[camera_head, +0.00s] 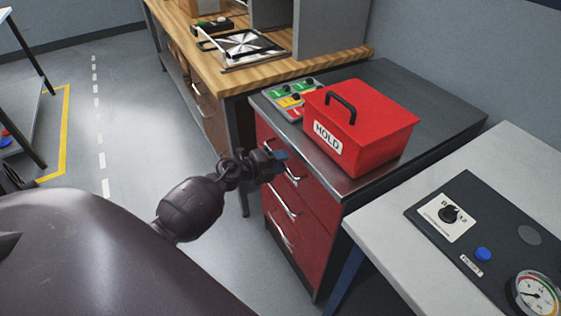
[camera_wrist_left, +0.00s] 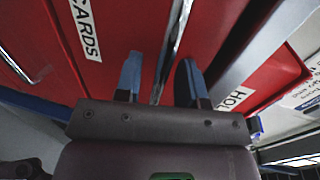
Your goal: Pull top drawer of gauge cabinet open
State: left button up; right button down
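The gauge cabinet (camera_head: 323,200) is a red drawer unit with a dark top and bar handles, standing in the middle of the head view. Its drawers look closed. My left gripper (camera_head: 281,159) is at the top drawer's front and hides part of the top handle (camera_head: 296,178). In the left wrist view my left gripper (camera_wrist_left: 159,82) is open. Its two blue fingers stand either side of the silver handle bar (camera_wrist_left: 174,45), with gaps visible on both sides. A white label reading "CARDS" (camera_wrist_left: 85,28) is on a red drawer front. My right gripper is not in view.
A red box marked HOLD (camera_head: 360,127) and a small panel with coloured labels (camera_head: 292,97) sit on the cabinet top. A wooden bench (camera_head: 228,82) stands behind left. A pale table (camera_head: 389,236) with a gauge panel is close on the right.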

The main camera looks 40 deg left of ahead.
pick_arm(q)
grip_shut()
